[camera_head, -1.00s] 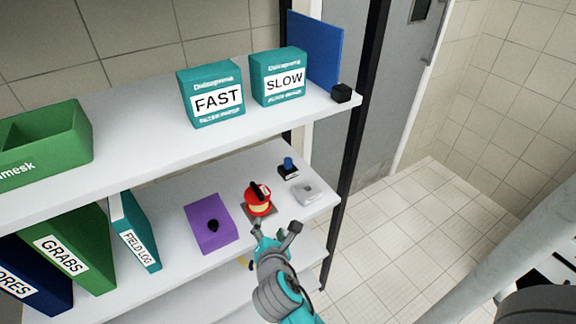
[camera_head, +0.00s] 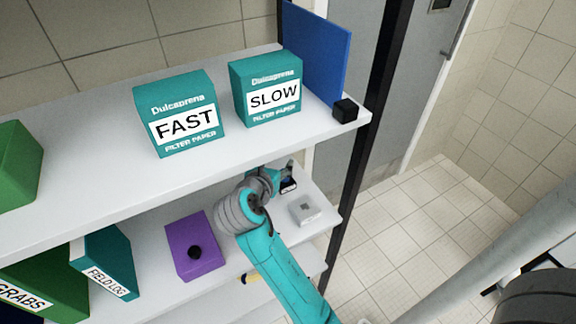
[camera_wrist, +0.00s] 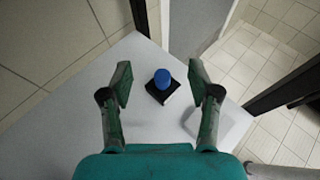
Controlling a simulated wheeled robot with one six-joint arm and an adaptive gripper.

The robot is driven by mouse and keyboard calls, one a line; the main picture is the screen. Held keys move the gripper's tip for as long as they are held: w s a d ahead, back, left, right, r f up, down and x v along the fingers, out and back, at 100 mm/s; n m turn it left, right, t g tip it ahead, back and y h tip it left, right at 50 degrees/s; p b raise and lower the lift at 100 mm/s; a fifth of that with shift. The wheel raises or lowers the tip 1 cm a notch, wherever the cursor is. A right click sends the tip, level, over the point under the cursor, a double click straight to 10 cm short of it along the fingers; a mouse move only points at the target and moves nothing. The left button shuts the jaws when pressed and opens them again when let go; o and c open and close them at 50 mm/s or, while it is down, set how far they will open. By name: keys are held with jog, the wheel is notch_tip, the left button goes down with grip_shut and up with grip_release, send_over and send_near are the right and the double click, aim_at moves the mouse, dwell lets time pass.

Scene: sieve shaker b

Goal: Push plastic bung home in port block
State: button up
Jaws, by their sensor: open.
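A blue round plug (camera_wrist: 162,79), which looks like the bung, stands in a small black block (camera_wrist: 164,95) on the middle shelf. In the wrist view it lies between the two fingers, beyond their tips. I cannot tell how deep it sits. My gripper (camera_wrist: 160,84) is open, with nothing between its fingers. In the head view my gripper (camera_head: 272,178) is over the back of the middle shelf and hides most of the black block (camera_head: 288,185). The blue plug is hidden there.
A white box (camera_head: 305,209) lies right of the block. A purple block (camera_head: 195,247) with a black knob stands left of my arm. The upper shelf (camera_head: 90,185), with FAST (camera_head: 180,112) and SLOW (camera_head: 266,87) boxes, is close to my gripper. A dark post borders the right.

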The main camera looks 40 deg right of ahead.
jog(key=f, duration=0.2)
jog(key=d+f, duration=0.1)
jog(key=f, duration=0.5)
jog(key=shift+w+d+f, duration=0.2)
jog(key=shift+w+d, duration=0.1)
jog(key=shift+x, duration=2.95)
jog(key=c, duration=1.1)
